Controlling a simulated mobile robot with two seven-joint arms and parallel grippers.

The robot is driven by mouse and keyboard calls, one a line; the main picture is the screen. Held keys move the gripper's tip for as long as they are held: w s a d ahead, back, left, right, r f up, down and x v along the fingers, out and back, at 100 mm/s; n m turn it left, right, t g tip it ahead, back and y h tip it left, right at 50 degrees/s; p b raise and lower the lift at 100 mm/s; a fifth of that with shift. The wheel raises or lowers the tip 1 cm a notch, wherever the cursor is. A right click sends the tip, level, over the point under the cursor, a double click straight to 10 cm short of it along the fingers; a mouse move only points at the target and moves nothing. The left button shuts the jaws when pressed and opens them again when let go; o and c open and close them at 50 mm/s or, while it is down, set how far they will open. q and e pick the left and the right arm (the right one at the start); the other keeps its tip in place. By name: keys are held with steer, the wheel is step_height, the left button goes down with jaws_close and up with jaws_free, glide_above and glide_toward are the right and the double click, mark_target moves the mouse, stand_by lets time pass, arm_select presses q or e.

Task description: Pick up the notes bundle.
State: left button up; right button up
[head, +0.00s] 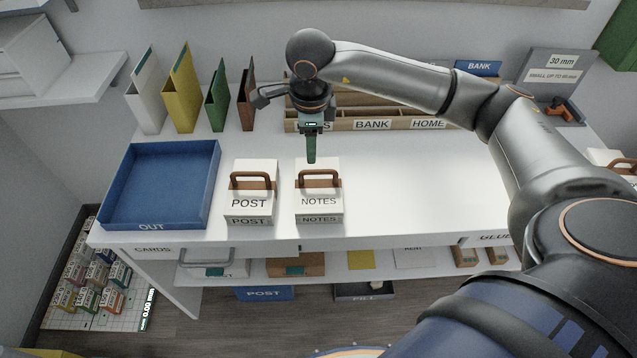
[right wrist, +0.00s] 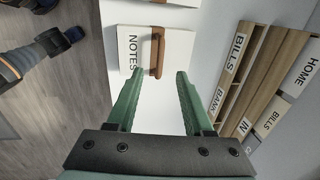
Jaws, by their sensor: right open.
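The notes bundle (head: 319,201) is a white block labelled NOTES with a brown handle on top. It stands on the white desk, right of a similar POST bundle (head: 250,204). My right gripper (head: 311,160) hangs above and just behind the notes bundle, fingers pointing down. In the right wrist view, its two green fingers (right wrist: 155,88) are spread apart and empty. The notes bundle (right wrist: 134,72) and its brown handle (right wrist: 158,52) lie beyond the fingertips, apart from them. My left gripper is not in view.
A blue OUT tray (head: 117,223) sits at the desk's left. Several coloured folders (head: 183,90) stand behind it. A wooden sorter (head: 400,124) with BANK and HOME labels stands at the back. The desk right of the notes bundle is clear.

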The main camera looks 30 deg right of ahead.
mark_target(315, 171)
steer(key=f, duration=0.4)
steer(key=w+d+f, duration=0.1)
steer(key=f, duration=0.1)
steer(key=shift+w+f+p, duration=0.1)
steer(key=shift+f+p, duration=0.25)
steer(key=shift+f, duration=0.05)
steer(key=f, duration=0.2)
steer(key=f+p, duration=0.1)
steer(key=f, duration=0.1)
steer(key=shift+w+d+f, duration=0.1)
steer(key=shift+d, duration=0.3)
steer(key=shift+w+f, duration=0.15)
steer(key=shift+f, duration=0.35)
jaws_close()
steer(key=shift+d+r, duration=0.1)
